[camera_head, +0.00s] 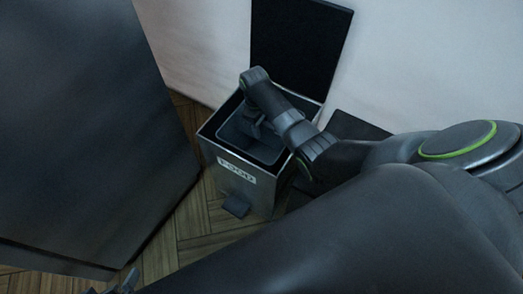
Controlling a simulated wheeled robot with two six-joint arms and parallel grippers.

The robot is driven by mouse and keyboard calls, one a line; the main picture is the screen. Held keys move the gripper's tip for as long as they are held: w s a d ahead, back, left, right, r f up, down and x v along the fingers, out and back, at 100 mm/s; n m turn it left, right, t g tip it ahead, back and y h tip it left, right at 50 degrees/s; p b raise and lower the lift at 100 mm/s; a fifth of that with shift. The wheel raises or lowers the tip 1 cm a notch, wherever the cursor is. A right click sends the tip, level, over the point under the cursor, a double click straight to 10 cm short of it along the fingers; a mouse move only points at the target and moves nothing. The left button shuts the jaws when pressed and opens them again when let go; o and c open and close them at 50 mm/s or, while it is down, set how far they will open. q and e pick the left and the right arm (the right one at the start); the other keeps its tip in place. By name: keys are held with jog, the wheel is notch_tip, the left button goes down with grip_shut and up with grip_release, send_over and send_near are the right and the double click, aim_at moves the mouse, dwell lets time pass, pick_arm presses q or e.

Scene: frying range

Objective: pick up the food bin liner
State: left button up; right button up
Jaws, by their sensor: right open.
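The food bin (238,187) is a metallic box with a white label reading FOOD on its front. Its dark lid (300,45) stands open against the wall. The liner (262,150) is a dark grey bucket inside the bin, with its rim partly hidden by my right arm. My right gripper (254,127) points down into the liner's opening near its back and is open. I cannot tell whether its fingers touch the liner wall. Small dark parts at the bottom edge seem to be the tips of my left gripper (114,285), mostly out of frame.
A large dark cabinet-like block (85,120) stands to the left of the bin. A pale wall (195,45) is behind it. A dark pedal (236,205) sticks out at the bin's foot. Bare wooden floor (190,225) lies in front.

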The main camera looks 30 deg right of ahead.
pick_arm(q)
jog(key=shift+w+a+r+t+y, duration=0.2)
jog(key=shift+w+r+t, duration=0.2)
jog(key=shift+w, duration=0.25)
jog(key=shift+w+a+r+t+y, duration=0.15)
jog(key=shift+w+r+t, duration=0.25)
jog(key=shift+w, duration=0.2)
pick_arm(e)
jog(key=shift+s+f, duration=0.1)
jog(key=shift+f, duration=0.35)
grip_shut()
